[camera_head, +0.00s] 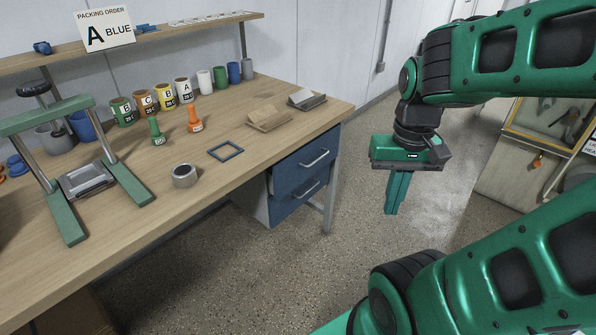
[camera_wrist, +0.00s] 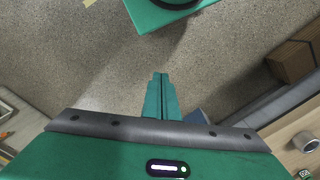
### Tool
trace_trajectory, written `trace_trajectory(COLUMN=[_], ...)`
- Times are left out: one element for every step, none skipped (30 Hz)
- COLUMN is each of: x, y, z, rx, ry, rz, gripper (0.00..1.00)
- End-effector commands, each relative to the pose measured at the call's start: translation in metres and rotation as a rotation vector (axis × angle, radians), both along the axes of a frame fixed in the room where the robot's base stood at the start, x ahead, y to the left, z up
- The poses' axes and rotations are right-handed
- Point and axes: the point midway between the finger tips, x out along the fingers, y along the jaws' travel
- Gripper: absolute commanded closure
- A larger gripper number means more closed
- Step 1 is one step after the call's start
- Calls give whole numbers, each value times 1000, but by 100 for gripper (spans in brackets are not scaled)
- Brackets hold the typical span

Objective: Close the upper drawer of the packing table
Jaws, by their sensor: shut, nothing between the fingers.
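The packing table's upper drawer (camera_head: 304,163) has a blue front with a pale bar handle and sits under the tabletop's right end. My gripper (camera_head: 396,212) hangs to the right of the drawers, fingers pointing down, over open floor and apart from the table. Its fingers are together and empty, as the wrist view (camera_wrist: 160,76) also shows. A small blue patch (camera_wrist: 199,117) beside the gripper body in the wrist view may be a drawer front.
The packing table (camera_head: 215,198) carries paint cups, a tape roll (camera_head: 185,175), a blue frame (camera_head: 225,152) and a green press (camera_head: 85,180). A table leg (camera_head: 331,190) stands right of the drawers. The floor (camera_head: 350,270) around my gripper is clear. A board (camera_head: 550,120) stands at right.

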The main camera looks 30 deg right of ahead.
Motion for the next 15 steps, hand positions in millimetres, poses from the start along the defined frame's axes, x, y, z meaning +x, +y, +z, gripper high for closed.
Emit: trace_trajectory(x=[0, 0, 0, 0, 0, 0, 0, 0, 0, 0, -8, -10, -9, -6, -1], y=[0, 0, 0, 0, 0, 0, 0, 0, 0, 0, 0, 0, -1, -1, -2], z=[0, 0, 0, 0, 0, 0, 0, 0, 0, 0, 3, 4, 3, 2, 0], rx=[0, 0, 0, 0, 0, 0, 0, 0, 0, 0, 1, 1, 1, 1, 2], ry=[0, 0, 0, 0, 0, 0, 0, 0, 0, 0, -9, -12, -11, -9, -5], rz=[0, 0, 0, -1, -1, -1, -1, 0, 0, -1, -1, -4, -7, -12, -19], gripper=[100, 100, 100, 100, 100, 100, 100, 100, 100, 100, 100, 100, 100, 100, 100])
